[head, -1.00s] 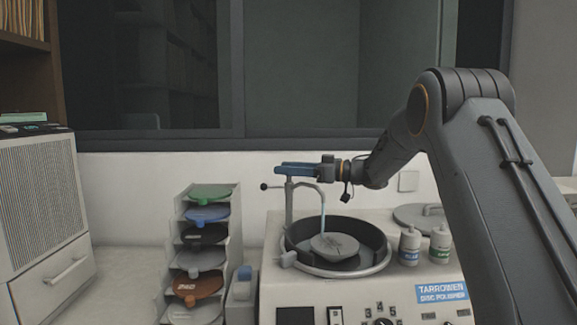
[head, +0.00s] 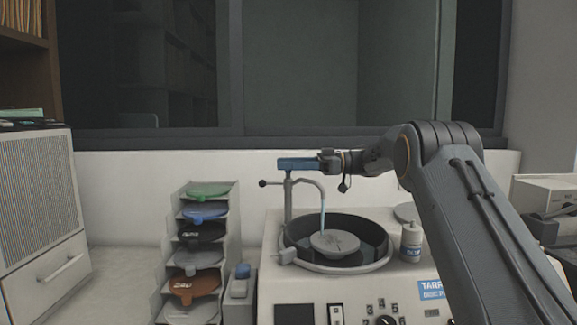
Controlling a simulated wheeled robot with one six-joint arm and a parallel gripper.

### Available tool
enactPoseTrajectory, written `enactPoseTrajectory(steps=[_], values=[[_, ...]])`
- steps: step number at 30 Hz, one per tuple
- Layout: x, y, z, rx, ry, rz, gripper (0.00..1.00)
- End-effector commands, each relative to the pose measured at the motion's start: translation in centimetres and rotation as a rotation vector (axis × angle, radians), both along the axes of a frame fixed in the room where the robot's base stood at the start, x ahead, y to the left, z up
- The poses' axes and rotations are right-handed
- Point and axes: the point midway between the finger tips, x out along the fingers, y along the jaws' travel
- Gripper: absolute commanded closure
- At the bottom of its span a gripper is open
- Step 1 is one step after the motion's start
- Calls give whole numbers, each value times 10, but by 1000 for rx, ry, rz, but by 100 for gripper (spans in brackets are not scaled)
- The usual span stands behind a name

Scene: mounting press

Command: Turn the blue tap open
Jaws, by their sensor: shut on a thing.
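The blue tap lever (head: 298,164) sits on top of the grey tap post (head: 288,203) at the back of the disc polisher (head: 300,288). The lever lies about level, pointing right. My gripper (head: 318,163) is shut on the lever's right end. A thin bluish stream of water (head: 323,219) falls from the curved spout (head: 313,187) onto the grey disc (head: 334,243) in the black bowl. A small black-knobbed rod (head: 264,183) sticks out left of the post.
A rack of coloured discs (head: 235,230) stands left of the polisher, with a small blue-topped box (head: 240,285) between them. A bottle (head: 411,242) stands right of the bowl. A beige cabinet (head: 40,215) is at far left. A pale wall is behind.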

Motion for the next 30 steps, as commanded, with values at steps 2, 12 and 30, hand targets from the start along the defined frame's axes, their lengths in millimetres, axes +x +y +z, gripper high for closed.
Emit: enactPoseTrajectory(steps=[2,12,30], values=[[0,0,-2,-1,3,0,76],[0,0,-2,-1,3,0,34],[2,-64,-3,-1,2,-3,34]])
